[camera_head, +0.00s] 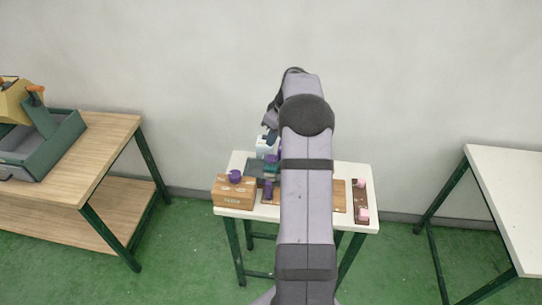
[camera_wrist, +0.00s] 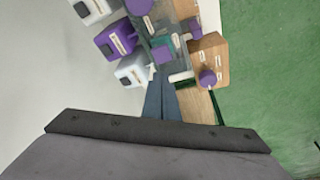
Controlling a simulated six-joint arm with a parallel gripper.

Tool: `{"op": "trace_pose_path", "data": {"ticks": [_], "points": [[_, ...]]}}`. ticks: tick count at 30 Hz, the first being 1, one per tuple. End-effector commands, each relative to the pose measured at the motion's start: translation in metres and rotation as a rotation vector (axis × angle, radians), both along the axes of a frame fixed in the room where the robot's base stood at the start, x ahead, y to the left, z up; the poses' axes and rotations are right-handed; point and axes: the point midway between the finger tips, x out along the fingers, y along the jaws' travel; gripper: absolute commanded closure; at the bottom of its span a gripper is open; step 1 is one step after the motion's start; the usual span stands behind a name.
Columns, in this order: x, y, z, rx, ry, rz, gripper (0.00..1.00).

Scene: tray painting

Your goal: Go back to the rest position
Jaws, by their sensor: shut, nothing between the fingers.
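My gripper (camera_wrist: 160,84) shows in the wrist view as two blue-grey fingers closed together with nothing between them. Its tips are beside a white container (camera_wrist: 132,70) and near a dark tray area holding a purple square item (camera_wrist: 162,54). In the head view my arm stretches up the middle over the small white table (camera_head: 238,160) and hides much of its centre. The fingers are hard to make out there.
A wooden box (camera_head: 230,198) with a purple round item (camera_head: 235,176) stands at the table's left. Pink pieces (camera_head: 363,215) lie on a dark strip at right. A purple container (camera_wrist: 115,42) stands near the fingers. A wooden bench (camera_head: 100,130) and another white table (camera_head: 510,190) flank it.

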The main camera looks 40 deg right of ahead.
Motion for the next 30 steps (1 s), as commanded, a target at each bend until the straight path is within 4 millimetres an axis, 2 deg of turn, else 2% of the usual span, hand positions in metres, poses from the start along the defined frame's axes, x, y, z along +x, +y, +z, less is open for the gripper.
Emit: {"op": "trace_pose_path", "data": {"ticks": [14, 23, 26, 30], "points": [[0.0, 0.0, 0.0, 0.004, 0.001, -0.012, 1.0], [0.004, -0.008, 0.0, 0.057, 0.001, -0.298, 1.0], [-0.004, -0.009, -0.013, 0.084, 0.029, -0.434, 1.0], [-0.043, 0.009, -0.057, 0.132, 0.146, -0.616, 1.0]]}}
